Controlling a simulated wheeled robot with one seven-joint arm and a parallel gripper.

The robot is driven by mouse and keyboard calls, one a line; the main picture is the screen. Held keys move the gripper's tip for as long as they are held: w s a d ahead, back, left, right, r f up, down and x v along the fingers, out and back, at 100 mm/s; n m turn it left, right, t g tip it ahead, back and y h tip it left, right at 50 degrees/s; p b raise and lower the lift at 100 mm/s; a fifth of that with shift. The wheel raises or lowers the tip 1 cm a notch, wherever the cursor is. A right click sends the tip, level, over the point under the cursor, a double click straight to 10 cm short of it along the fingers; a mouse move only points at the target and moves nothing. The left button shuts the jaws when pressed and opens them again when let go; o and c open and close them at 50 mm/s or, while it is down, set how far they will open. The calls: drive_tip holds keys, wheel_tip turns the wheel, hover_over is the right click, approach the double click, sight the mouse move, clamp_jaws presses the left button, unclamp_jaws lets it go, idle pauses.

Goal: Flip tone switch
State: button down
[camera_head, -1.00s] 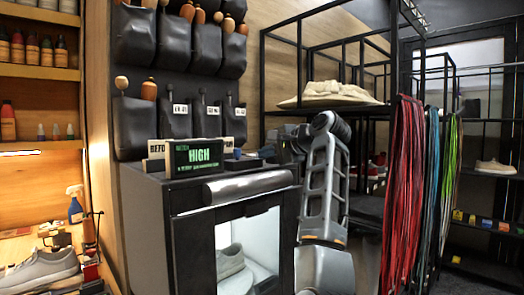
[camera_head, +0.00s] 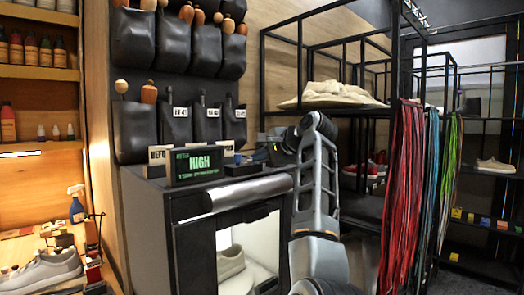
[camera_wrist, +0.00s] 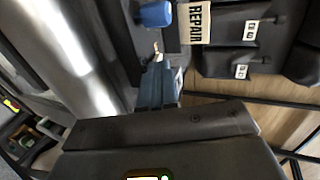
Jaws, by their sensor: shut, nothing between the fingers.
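A dark cabinet (camera_head: 190,196) has a black display (camera_head: 196,164) on top reading HIGH in green. A small pale toggle-like lever (camera_wrist: 157,46) stands on the cabinet top in the wrist view, between the blue cap and my fingertips; I take it for the tone switch. Its setting is hard to tell. My gripper (camera_wrist: 157,62) is shut and empty, its tips very close to the lever; contact cannot be told. In the head view my gripper is small, at the back right of the cabinet top, and the lever cannot be made out.
A blue cap-like object (camera_wrist: 155,14) and a REPAIR sign (camera_wrist: 195,22) stand close to my fingertips. Dark wall pouches (camera_wrist: 240,48) hang behind. A lit chamber in the cabinet holds a sneaker (camera_head: 230,262). A black shoe rack with hanging laces (camera_head: 400,190) is at right.

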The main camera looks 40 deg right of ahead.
drive_tip(key=shift+r, duration=0.1)
drive_tip(key=shift+r+p, duration=0.65)
drive_tip(key=shift+r, duration=0.05)
drive_tip(key=shift+s, duration=0.1)
